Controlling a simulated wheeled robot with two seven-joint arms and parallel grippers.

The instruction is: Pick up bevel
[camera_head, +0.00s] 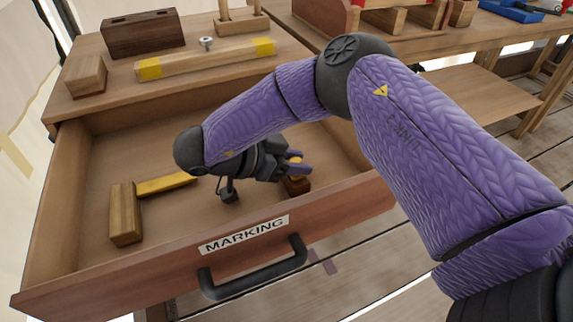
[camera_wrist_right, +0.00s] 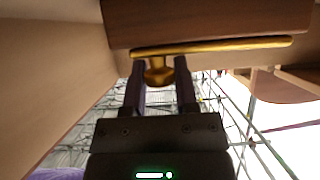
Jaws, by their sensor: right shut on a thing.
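My right gripper (camera_head: 303,168) is low inside the open drawer, towards its front right. Its two fingers are shut on a brass knob (camera_wrist_right: 158,72) of a dark brown wooden piece with a brass strip, which I take to be the bevel (camera_wrist_right: 205,22). In the head view only a small part of the bevel (camera_head: 296,186) shows, below the fingers; the gripper hides the rest. I cannot tell whether it touches the drawer floor. My left gripper is not in view.
The drawer (camera_head: 345,209) is labelled MARKING. A wooden and brass L-shaped square (camera_head: 125,214) lies at its left. Behind, the bench top carries a dark block (camera_head: 144,33), a lighter block (camera_head: 86,76) and a yellow-ended bar (camera_head: 205,60). Another bench stands at right.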

